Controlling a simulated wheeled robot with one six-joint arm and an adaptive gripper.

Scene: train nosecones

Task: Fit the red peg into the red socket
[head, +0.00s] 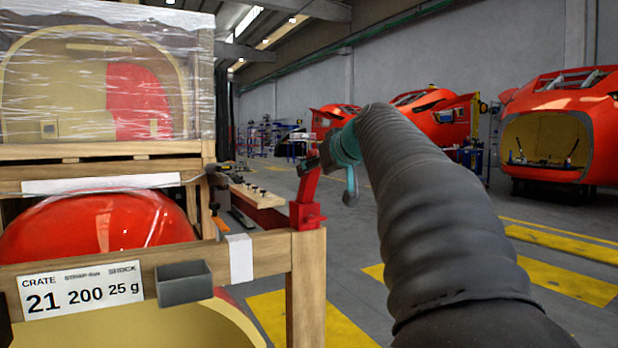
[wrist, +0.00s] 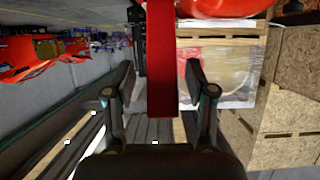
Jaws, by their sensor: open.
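A red upright piece (head: 305,203) with a blocky red foot stands on the corner post of the wooden crate in the head view. I cannot tell from its shape whether it is the red peg, the red socket or both together. My gripper (head: 322,158) is at its upper end, with my dark sleeved arm reaching in from the right. In the wrist view, my gripper (wrist: 160,82) is open, with a finger on each side of a long red bar (wrist: 161,55). Gaps show between the bar and both fingers. No separate red hole is visible.
The front crate (head: 270,255) bears a label and an empty grey bin (head: 184,283), with a red nosecone (head: 105,232) inside. A wrapped crate (head: 105,75) stands above and behind. A wooden board (head: 258,194) with small dark knobs lies beyond the post. Floor to the right is open.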

